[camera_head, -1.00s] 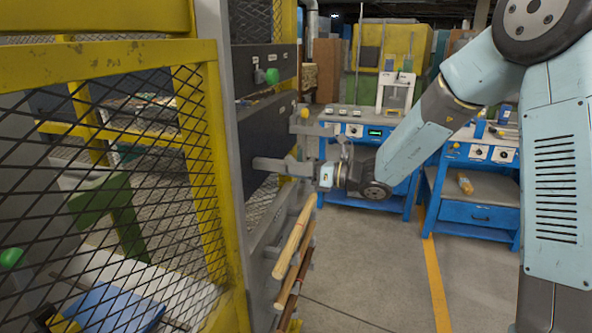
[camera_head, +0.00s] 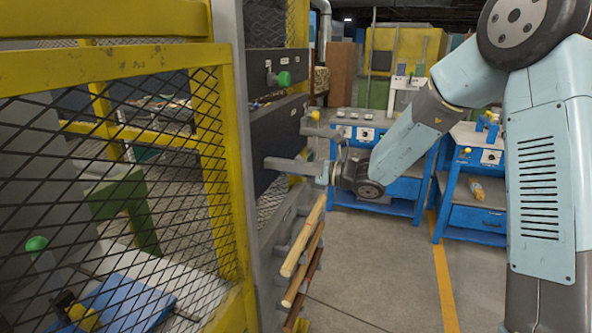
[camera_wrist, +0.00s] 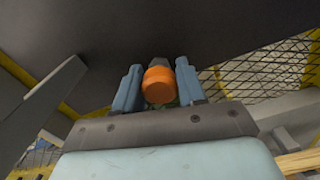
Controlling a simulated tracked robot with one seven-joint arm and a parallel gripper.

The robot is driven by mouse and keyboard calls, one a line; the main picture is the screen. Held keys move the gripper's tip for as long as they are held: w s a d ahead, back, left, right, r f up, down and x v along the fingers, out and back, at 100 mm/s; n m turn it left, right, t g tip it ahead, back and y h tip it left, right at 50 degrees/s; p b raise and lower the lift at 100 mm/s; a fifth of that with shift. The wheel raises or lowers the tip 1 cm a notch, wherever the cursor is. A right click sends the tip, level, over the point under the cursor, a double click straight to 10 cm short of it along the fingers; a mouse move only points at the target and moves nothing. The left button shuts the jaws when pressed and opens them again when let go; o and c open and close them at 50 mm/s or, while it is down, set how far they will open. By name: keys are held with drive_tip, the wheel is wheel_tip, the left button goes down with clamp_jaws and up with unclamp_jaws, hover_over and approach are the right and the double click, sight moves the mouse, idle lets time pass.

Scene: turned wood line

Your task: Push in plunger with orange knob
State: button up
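The orange knob (camera_wrist: 159,85) shows in the wrist view between the two blue-grey fingers of my gripper (camera_wrist: 160,88). It fills the gap, with a finger against each side. A dark stem lies behind the knob, toward the dark panel (camera_wrist: 150,35). In the head view my gripper (camera_head: 333,173) is at the panel's right side, by the end of a grey bracket arm (camera_head: 290,167). The orange knob is hidden there, and how far in the plunger stands cannot be told.
A green knob (camera_head: 284,79) sits on the upper panel. A yellow mesh guard (camera_head: 120,70) fills the left. Wooden rods (camera_head: 305,240) lie on a rack below my gripper. Blue workbenches (camera_head: 470,190) stand behind. The floor (camera_head: 380,270) at lower right is clear.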

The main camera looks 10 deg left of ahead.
drive_tip(key=shift+o, duration=0.7)
drive_tip(key=shift+a, duration=0.15)
drive_tip(key=shift+o, duration=1.3)
drive_tip(key=shift+d, duration=0.2)
drive_tip(key=s+d, duration=0.2)
drive_tip(key=d, duration=1.1)
drive_tip(key=shift+d, duration=0.25)
drive_tip(key=shift+s+f, duration=0.1)
